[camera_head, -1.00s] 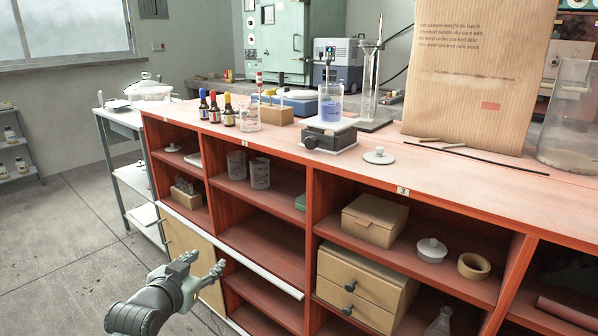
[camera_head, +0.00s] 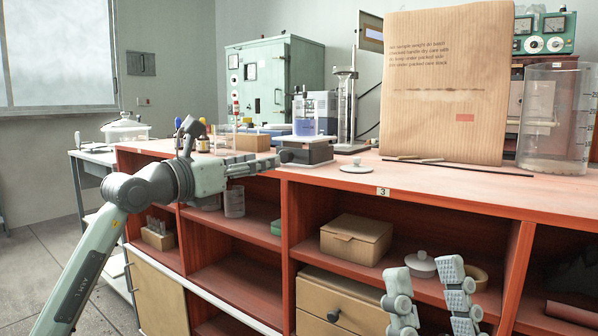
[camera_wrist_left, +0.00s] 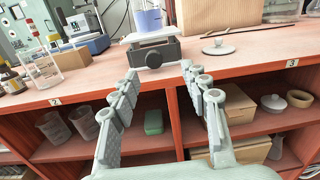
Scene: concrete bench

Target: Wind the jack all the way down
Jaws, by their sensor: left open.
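The jack (camera_head: 303,152), a small dark lab jack with a pale top plate, stands on the bench near its front edge. Its dark knob (camera_head: 285,156) faces the front; in the left wrist view the knob (camera_wrist_left: 153,58) is ahead, between the fingertip lines. A beaker with blue liquid (camera_head: 304,126) stands on the jack's plate. My left gripper (camera_head: 254,163) is open and level with the bench top, just short of the knob; its two fingers (camera_wrist_left: 160,74) are apart with nothing between them. My right gripper (camera_head: 425,268) is open and empty, low in front of the shelves.
A white lid (camera_head: 355,167) lies right of the jack, and a tall cardboard package (camera_head: 445,90) stands behind it. Dropper bottles (camera_head: 202,143) and a wooden block (camera_head: 253,142) are to the left. A glass cylinder on a stand (camera_head: 344,110) is behind. The bench's front edge is near my left fingers.

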